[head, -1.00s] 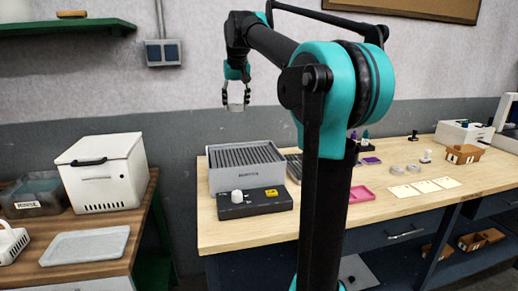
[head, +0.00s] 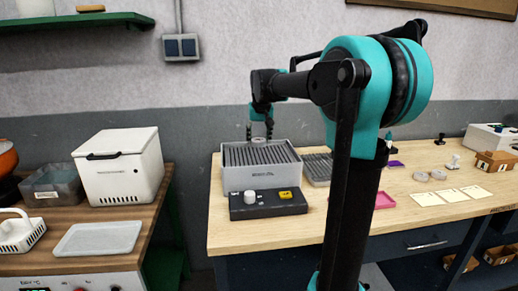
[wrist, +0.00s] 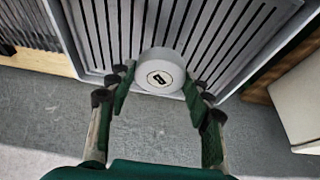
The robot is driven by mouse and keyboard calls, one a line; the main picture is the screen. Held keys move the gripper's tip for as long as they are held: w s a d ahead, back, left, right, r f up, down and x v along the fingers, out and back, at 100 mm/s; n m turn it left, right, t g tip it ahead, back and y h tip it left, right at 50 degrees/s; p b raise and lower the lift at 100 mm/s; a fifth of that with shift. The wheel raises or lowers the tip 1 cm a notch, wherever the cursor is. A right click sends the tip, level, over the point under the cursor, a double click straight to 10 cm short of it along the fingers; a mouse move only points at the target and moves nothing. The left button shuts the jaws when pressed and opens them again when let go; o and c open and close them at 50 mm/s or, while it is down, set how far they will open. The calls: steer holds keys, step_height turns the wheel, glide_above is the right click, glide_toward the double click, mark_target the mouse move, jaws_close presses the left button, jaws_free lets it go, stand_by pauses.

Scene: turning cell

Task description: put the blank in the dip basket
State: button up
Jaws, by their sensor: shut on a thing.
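The blank (wrist: 160,72) is a pale grey round piece with a dark mark in a ring on its end face. My gripper (wrist: 158,80) is shut on it in the wrist view, with a finger on each side. In the head view my gripper (head: 260,134) points down at the back of the grey slotted box (head: 262,178) on the wooden bench. I cannot tell whether the blank touches the box. A small white basket with a handle (head: 20,232), seemingly the dip basket, stands at the far left on the other table.
A white lidded box (head: 120,168), a grey tub (head: 55,184) and a pale flat tray (head: 98,238) share the left table. A black control box with a white knob (head: 268,203) sits before the slotted box. A floor gap separates the tables.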

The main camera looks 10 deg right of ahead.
steer(key=shift+f, duration=2.15)
steer(key=shift+f, duration=0.1)
steer(key=o, duration=1.2)
steer(key=shift+o, duration=0.2)
steer(key=v, duration=1.2)
steer(key=shift+s, duration=0.1)
